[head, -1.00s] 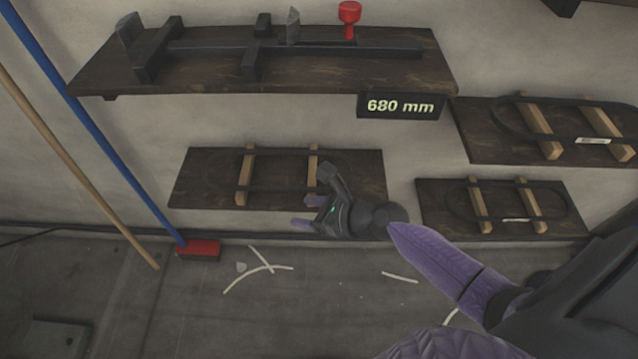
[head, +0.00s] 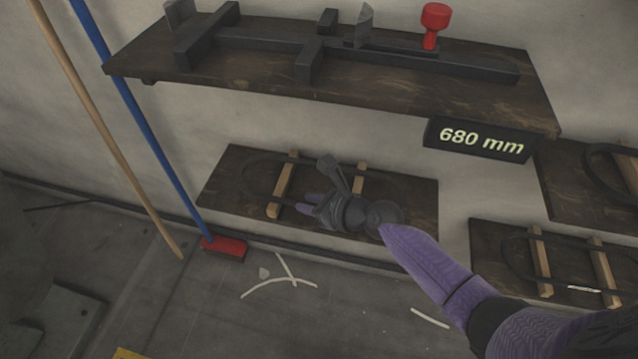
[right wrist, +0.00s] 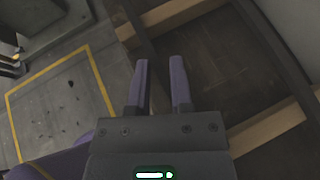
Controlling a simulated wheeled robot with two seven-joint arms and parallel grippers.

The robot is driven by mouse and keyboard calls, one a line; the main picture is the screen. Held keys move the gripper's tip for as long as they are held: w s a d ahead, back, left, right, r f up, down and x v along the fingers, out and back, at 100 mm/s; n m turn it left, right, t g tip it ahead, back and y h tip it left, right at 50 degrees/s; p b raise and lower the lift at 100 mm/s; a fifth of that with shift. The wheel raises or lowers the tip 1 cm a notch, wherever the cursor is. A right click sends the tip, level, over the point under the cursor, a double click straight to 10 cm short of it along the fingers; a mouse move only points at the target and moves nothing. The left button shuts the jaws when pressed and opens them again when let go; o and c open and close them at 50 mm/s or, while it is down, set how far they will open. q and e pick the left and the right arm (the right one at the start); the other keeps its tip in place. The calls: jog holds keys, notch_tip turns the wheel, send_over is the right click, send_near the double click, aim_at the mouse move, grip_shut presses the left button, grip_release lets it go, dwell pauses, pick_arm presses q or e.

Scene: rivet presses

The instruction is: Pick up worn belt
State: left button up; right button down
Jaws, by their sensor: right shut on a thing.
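A dark belt (head: 243,178) lies as a long loop across two wooden blocks on the lower left shelf (head: 225,200). My right gripper (head: 310,204) is at the near side of this loop, between the blocks. In the right wrist view the purple fingers (right wrist: 160,82) are closed on a dark strip of the belt (right wrist: 150,45) that runs between them. The gripper and forearm hide part of the belt's near side. Wear on the belt cannot be made out. My left gripper is in neither view.
A shelf (head: 400,95) with a metal fixture and red knob (head: 435,18) hangs above, with a "680 mm" sign (head: 480,141). More belts on blocks lie on shelves at right (head: 500,280). A red-headed broom (head: 225,248) leans at left. Pale strips (head: 280,280) lie on the floor.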

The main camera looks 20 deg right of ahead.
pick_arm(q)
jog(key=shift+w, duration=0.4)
